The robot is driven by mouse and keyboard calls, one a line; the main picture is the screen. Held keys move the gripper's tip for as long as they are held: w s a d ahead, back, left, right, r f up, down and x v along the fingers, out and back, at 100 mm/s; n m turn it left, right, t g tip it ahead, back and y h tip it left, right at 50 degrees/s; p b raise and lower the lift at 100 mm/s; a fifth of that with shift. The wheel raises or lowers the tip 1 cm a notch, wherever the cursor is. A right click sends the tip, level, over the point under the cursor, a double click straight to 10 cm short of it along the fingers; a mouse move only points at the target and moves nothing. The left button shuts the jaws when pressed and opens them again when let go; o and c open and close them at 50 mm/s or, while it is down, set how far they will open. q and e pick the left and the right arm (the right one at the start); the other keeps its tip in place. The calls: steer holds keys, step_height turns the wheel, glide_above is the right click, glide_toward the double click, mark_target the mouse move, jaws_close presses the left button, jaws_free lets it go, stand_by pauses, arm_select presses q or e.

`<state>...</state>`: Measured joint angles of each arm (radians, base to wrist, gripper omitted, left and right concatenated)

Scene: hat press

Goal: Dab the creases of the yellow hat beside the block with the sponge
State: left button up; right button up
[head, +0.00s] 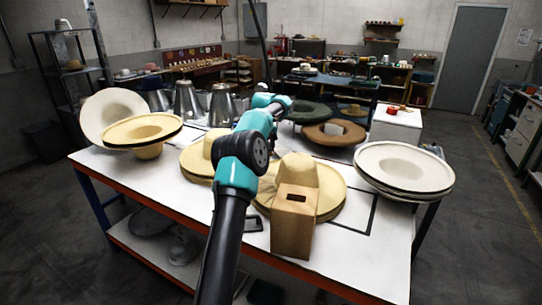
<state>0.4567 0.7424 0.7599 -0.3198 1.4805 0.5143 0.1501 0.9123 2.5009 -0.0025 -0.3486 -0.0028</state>
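A pale wooden block (293,222) with a dark slot stands upright at the front middle of the white table. A yellow hat (326,188) lies brim down right behind the block, which covers part of its brim. A second yellow hat (194,158) lies further left, partly hidden by my arm. I cannot make out a sponge. One of my arms, seemingly the left, rises from the bottom edge and reaches back over the table between these hats. No gripper fingers can be made out at its far end. My other arm does not show.
Upturned white hats (404,167) lie at the table's right end. A yellow hat (142,129) and a white hat (111,113) lie at the left end. Brown (334,133) and green (309,112) hats and metal cones (222,104) stand at the back. The front right tabletop is clear.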

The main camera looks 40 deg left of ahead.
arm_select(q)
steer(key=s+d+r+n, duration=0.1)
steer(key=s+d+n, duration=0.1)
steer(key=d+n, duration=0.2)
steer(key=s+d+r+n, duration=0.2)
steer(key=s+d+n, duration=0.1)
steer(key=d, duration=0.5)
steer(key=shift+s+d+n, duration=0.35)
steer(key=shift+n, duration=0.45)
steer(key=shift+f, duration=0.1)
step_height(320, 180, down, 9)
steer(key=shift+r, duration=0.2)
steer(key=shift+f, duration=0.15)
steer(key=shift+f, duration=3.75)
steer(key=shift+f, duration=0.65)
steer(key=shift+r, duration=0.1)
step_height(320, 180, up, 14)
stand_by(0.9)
